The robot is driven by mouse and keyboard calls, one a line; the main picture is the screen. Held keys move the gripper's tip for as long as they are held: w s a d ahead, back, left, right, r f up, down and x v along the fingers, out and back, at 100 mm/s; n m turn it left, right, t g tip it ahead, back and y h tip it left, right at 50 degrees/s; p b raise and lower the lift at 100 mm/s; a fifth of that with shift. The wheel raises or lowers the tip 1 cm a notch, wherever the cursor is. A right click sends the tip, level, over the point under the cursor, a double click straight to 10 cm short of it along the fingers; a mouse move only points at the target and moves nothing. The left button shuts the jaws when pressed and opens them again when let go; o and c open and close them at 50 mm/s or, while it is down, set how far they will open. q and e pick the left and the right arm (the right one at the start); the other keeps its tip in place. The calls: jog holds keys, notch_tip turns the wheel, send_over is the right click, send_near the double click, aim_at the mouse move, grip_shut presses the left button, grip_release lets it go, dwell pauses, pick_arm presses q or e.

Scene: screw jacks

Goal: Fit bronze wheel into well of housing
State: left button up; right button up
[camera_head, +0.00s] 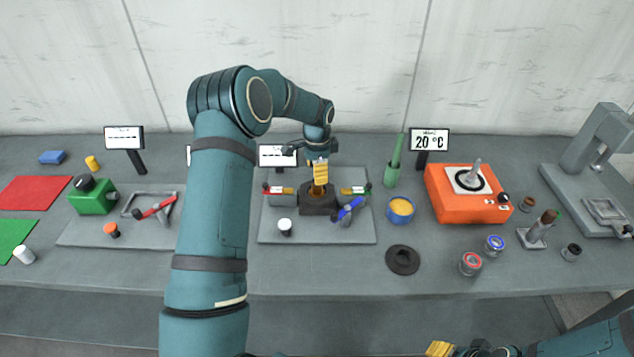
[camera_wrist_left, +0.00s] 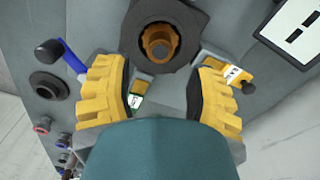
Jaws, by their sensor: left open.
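The dark housing (camera_head: 318,204) stands on a grey plate in the middle of the bench. In the left wrist view the housing (camera_wrist_left: 196,22) shows its round well from above. The bronze wheel (camera_wrist_left: 158,36) sits inside the well, with a ring and a round centre; I cannot tell how deep it is seated. My left gripper (camera_head: 320,174) is above the housing, pointing down. In the left wrist view my left gripper (camera_wrist_left: 160,95) is open, with nothing between its yellow fingers. My right gripper (camera_head: 455,349) is cut off at the bottom edge; its jaws cannot be judged.
On the grey plate (camera_head: 275,233), coloured-handled fixtures flank the housing, including a blue handle (camera_head: 349,208). A white cylinder (camera_head: 285,227) stands in front. A blue cup (camera_head: 400,210), black disc (camera_head: 402,260) and orange device (camera_head: 467,204) are to the right.

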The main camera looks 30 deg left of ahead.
pick_arm(q)
notch_tip(320, 180, up, 6)
jog(key=shift+r, duration=0.25)
dwell(0.5)
